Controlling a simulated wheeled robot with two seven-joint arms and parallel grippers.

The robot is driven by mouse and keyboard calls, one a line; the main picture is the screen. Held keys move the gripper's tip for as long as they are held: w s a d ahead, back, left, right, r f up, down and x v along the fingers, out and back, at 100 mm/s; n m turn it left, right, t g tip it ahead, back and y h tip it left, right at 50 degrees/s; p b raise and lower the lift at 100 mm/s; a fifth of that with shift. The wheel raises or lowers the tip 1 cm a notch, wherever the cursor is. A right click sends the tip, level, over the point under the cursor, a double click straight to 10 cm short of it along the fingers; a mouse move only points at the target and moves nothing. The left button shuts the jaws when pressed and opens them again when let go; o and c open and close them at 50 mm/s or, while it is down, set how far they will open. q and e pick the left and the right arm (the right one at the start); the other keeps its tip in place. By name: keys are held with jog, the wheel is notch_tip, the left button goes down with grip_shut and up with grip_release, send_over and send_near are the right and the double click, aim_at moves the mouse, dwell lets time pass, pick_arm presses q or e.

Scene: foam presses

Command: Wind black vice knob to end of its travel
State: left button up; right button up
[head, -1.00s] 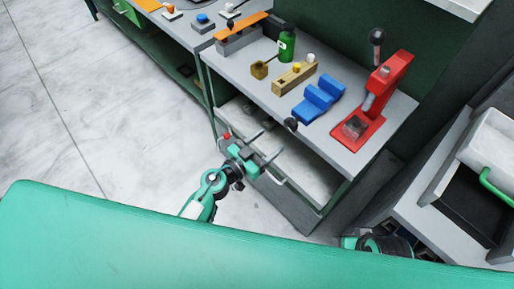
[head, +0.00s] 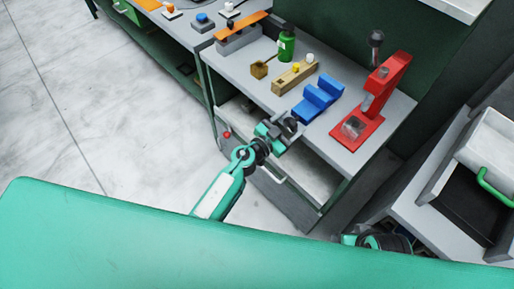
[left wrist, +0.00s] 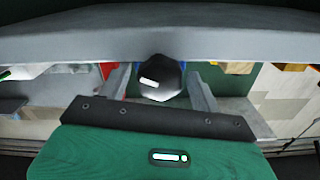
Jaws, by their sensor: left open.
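The black vice knob (head: 291,123) is at the front edge of the bench, in front of the blue vice (head: 318,98). In the left wrist view the knob (left wrist: 160,78) is a dark, many-sided shape with a white mark on its face. My left gripper (head: 284,129) is open at the knob, with one finger on each side of it. In the left wrist view gaps show between the knob and both fingers. The vice screw behind the knob is hidden. My right gripper cannot be made out.
A red press (head: 375,100) stands right of the vice on the grey bench (head: 338,137). A wooden block (head: 294,78), a brass-coloured piece (head: 260,69) and a green bottle (head: 286,45) stand left of it. The bench's front edge is close to my left gripper. A drawer unit (head: 280,195) is below.

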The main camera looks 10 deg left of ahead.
pick_arm(q)
jog(key=shift+f+n+b, duration=0.2)
jog(key=shift+n+b, duration=0.4)
jog(key=shift+n, duration=0.4)
jog(key=shift+s+a, duration=0.2)
jog(key=v, duration=1.3)
jog(key=shift+r, duration=0.15)
jog(key=shift+s, duration=0.15)
